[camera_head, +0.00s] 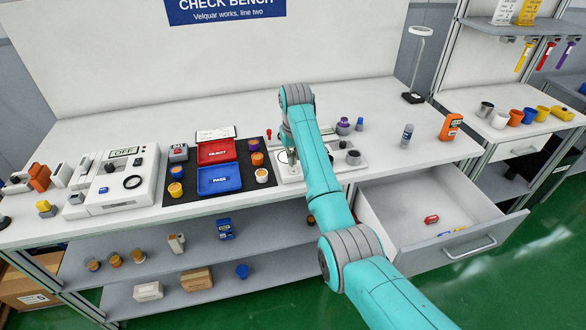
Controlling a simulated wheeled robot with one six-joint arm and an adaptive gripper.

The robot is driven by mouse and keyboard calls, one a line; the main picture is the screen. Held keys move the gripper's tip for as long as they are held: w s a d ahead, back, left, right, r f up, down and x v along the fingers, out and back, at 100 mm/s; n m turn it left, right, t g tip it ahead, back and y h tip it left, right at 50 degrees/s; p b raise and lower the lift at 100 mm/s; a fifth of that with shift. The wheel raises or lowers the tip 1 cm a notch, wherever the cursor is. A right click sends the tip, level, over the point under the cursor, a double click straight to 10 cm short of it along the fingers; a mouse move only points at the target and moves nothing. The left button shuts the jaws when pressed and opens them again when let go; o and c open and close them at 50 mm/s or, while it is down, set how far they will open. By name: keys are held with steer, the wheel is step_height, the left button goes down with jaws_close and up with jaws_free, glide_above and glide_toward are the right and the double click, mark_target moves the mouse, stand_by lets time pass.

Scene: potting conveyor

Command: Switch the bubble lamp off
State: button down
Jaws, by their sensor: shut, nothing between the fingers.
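No label reading bubble lamp is legible, so I cannot tell for sure which thing it is. A white box (118,196) on the left of the bench has a display reading OFF (124,152) and a black ring on its top. A slim lamp (420,32) with a black base stands at the back right; I cannot tell whether it is lit. My gripper (291,154) is shut and empty, pointing down over a white panel (287,174) at the middle of the bench. My arm hides part of the panel, and the fingertips are small in view.
A black mat (208,158) with a red tray (216,151), a blue tray (219,179) and several small pots lies left of my gripper. An open drawer (430,212) juts out at the right. An orange meter (451,127) stands near clear bench space.

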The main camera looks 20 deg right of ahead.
steer(key=shift+f, duration=0.75)
stand_by(0.4)
steer(key=shift+r, duration=3.55)
